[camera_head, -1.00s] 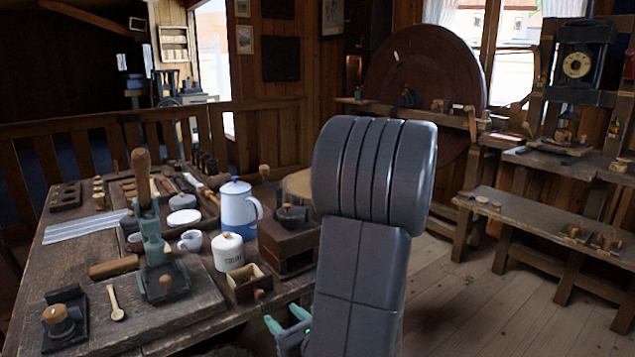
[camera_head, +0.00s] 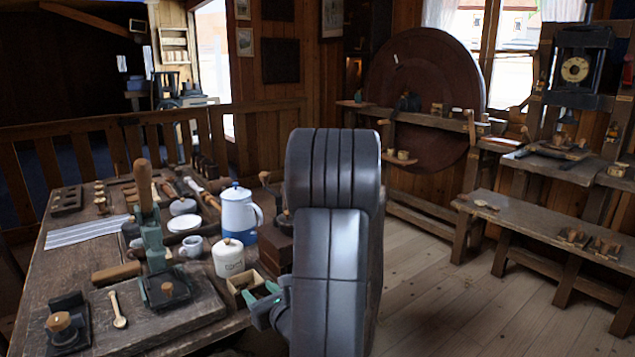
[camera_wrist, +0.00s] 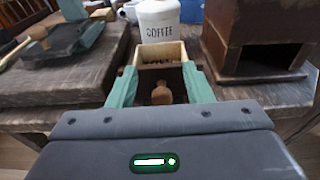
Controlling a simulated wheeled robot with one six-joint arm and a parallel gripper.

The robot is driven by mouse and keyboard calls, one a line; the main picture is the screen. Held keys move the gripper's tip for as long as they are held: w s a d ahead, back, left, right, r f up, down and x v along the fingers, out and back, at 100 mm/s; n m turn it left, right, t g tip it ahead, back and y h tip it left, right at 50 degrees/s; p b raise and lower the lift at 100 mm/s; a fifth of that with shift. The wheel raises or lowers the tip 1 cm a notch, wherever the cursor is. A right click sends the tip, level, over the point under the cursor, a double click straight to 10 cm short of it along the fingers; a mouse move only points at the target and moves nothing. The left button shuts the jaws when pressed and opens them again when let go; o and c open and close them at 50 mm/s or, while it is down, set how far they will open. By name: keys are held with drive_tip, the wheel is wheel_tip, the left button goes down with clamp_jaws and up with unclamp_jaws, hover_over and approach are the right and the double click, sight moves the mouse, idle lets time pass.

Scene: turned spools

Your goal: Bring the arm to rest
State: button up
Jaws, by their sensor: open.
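My gripper (camera_head: 264,301) shows in the head view at the table's right edge, partly hidden by my own arm. In the wrist view my gripper (camera_wrist: 162,88) has its two green fingers apart. A small wooden drawer (camera_wrist: 163,54) with a round knob (camera_wrist: 162,94) shows between and beyond the fingers. I cannot tell if the fingers touch it. Nothing is seen held. In the head view the drawer (camera_head: 240,284) lies at the table's near right edge.
A white coffee canister (camera_head: 229,260) stands just behind the drawer, with a blue and white pot (camera_head: 238,215) beyond. A dark wooden box (camera_wrist: 255,45) stands right of the drawer in the wrist view. The floor (camera_head: 430,275) right of the table is clear.

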drive_tip(key=shift+r+p, duration=0.4)
drive_tip(key=shift+r, duration=0.35)
drive_tip(key=shift+f+v, duration=0.2)
drive_tip(key=shift+v, duration=1.2)
drive_tip(key=shift+f+v, duration=0.2)
drive_tip(key=shift+v, duration=1.2)
